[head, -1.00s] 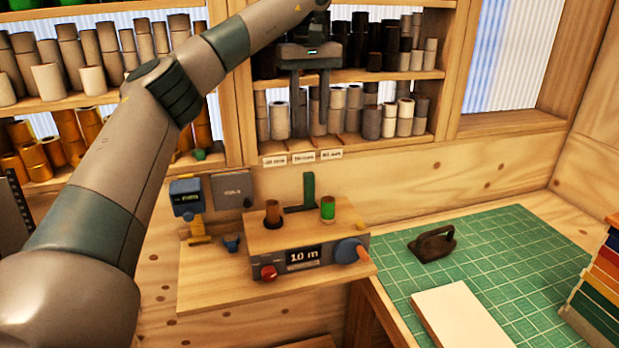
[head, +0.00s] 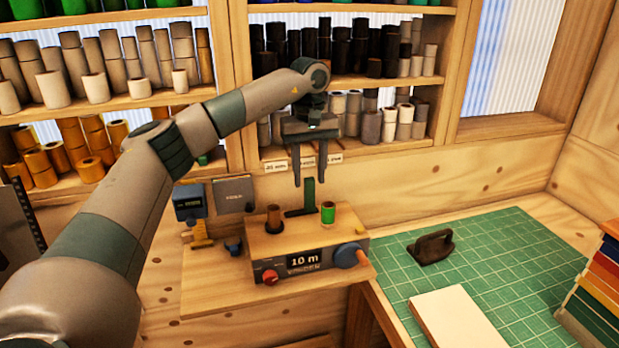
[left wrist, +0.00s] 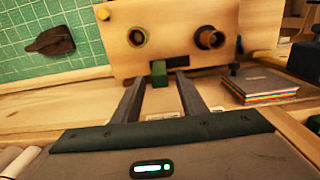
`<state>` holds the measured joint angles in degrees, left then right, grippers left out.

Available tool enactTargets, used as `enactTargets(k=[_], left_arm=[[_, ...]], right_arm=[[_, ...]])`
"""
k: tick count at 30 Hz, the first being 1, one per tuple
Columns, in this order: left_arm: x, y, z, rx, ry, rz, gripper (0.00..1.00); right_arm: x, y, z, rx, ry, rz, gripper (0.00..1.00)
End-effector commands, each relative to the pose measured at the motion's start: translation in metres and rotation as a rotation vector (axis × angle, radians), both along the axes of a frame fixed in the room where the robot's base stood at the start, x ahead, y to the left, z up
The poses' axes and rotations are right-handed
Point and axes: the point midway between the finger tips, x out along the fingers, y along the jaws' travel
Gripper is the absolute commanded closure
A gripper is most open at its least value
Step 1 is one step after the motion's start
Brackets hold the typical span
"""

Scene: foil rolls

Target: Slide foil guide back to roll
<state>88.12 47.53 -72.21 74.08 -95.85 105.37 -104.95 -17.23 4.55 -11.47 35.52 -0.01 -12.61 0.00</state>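The foil guide is a dark green upright piece (head: 309,193) with a flat foot, at the back of the wooden winder box (head: 290,243). In the left wrist view its green end (left wrist: 159,72) shows between my fingertips. My left gripper (head: 310,184) is open and points down over the guide, with one finger on each side; I cannot tell whether either touches it. It also shows in the left wrist view (left wrist: 159,78). On the box stand a brown hollow roll (head: 273,218) at left and a green-banded roll (head: 328,213) at right. My right gripper is out of view.
The box front has a "10 m" display, a red knob (head: 270,276) and a blue knob (head: 347,255). Shelves of rolls stand behind. A green cutting mat (head: 500,260) at right holds a dark iron-like tool (head: 431,247) and a pale board (head: 461,318).

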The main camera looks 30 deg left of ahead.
Motion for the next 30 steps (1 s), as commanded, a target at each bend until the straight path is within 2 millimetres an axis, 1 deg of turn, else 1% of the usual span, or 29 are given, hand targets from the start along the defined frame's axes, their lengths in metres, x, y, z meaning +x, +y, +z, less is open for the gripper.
enactTargets(k=[1,7,11,18,19,20,21,23,24,30], left_arm=[[0.000,0.000,-0.005,0.000,0.004,0.000,0.61],[0.000,0.000,-0.023,0.001,0.001,0.000,0.61],[0.000,0.000,-0.027,0.001,0.000,0.000,0.61],[0.000,0.000,-0.028,0.001,0.000,0.000,0.61],[0.000,0.000,-0.028,0.001,0.000,0.000,0.66],[0.000,0.000,-0.028,0.001,0.000,0.000,0.73],[0.000,0.000,-0.028,0.001,0.000,0.000,0.83],[0.000,0.000,-0.028,0.001,0.000,0.000,0.97],[0.000,0.000,-0.028,0.001,-0.001,0.000,1.00],[-0.002,0.002,-0.029,0.001,-0.001,0.001,1.00]], right_arm=[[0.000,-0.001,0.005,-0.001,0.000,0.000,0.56],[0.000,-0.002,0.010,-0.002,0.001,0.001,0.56],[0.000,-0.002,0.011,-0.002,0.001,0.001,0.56],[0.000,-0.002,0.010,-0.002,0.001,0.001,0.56],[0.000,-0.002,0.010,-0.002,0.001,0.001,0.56],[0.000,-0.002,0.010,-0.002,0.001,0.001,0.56],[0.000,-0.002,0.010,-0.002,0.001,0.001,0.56],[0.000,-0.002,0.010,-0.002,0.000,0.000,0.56],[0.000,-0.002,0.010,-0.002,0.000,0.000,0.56],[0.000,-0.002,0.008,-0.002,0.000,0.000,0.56]])
